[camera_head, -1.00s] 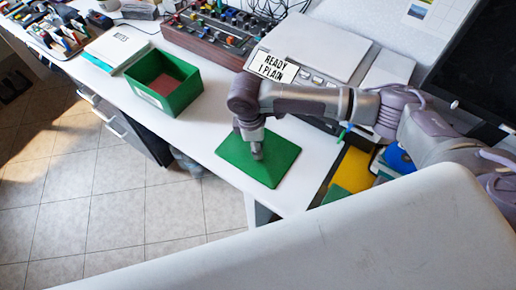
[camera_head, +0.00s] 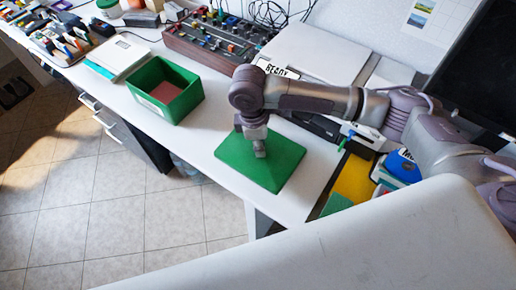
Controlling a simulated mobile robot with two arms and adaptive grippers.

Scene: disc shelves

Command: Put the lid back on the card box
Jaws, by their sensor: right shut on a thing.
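The green card box (camera_head: 174,103) stands open on the white table, with a reddish-brown inside showing. The green lid (camera_head: 275,168) is a flat panel to the right of the box, near the table's front edge. My right gripper (camera_head: 260,154) points down at the middle of the lid and is shut on it. The fingertips are small here, and the exact grip is hard to see. I cannot tell how far the lid is above the table. My left gripper is not in view.
Yellow and green items (camera_head: 354,180) lie right of the lid. The tabletop (camera_head: 217,122) between box and lid is clear.

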